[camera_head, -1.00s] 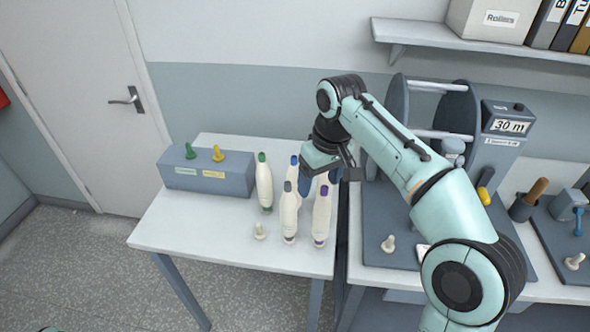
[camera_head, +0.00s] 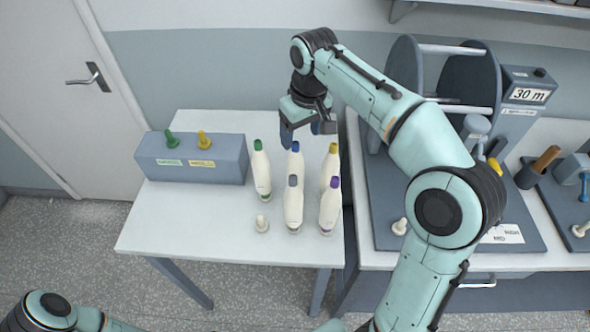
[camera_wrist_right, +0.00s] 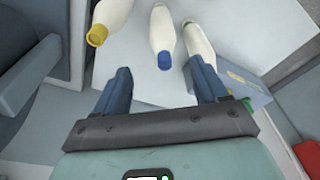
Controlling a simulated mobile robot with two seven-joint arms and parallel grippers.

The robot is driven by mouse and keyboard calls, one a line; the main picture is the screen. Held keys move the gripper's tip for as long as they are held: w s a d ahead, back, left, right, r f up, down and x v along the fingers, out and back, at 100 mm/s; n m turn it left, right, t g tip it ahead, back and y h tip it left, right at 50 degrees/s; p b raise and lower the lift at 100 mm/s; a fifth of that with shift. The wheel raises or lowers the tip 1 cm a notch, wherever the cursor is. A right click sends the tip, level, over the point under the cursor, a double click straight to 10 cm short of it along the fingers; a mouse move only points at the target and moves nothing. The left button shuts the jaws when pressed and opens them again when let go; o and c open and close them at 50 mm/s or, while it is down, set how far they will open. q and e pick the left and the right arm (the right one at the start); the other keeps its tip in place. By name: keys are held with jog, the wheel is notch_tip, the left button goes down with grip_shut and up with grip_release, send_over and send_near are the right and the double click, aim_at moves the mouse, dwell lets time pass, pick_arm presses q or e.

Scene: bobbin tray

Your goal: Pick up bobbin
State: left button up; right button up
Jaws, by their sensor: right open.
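Several white bobbins with coloured tips stand upright on the small white table (camera_head: 185,215): green (camera_head: 261,172), blue (camera_head: 295,163), yellow (camera_head: 331,163), grey (camera_head: 293,207) and purple (camera_head: 330,208). My right gripper (camera_head: 306,130) is open and empty, just behind and above the blue-tipped bobbin in the head view. In the right wrist view the blue-tipped bobbin (camera_wrist_right: 162,35) lies between and beyond the two fingers. There the yellow-tipped bobbin (camera_wrist_right: 110,20) is at the left, and another bobbin (camera_wrist_right: 196,42) is partly hidden by the right finger. My left gripper is out of view.
A grey box (camera_head: 190,170) with a green and a yellow peg stands at the table's back left. A winding machine (camera_head: 440,95) is on the right bench. The table's front left is clear.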

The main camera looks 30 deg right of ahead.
aim_at(296, 143)
jog(key=f, duration=0.1)
jog(key=w+f, duration=0.1)
jog(key=shift+f, duration=0.35)
jog(key=shift+w+a+f, duration=0.1)
jog(key=shift+w+f, duration=0.05)
jog(key=shift+f, duration=0.7)
jog(key=shift+w+a+f, duration=0.1)
jog(key=shift+w+f, duration=0.1)
jog(key=shift+f, duration=0.6)
jog(key=shift+w+a+f, duration=0.1)
jog(key=shift+w+f, duration=0.05)
jog(key=shift+f, duration=0.7)
grip_shut()
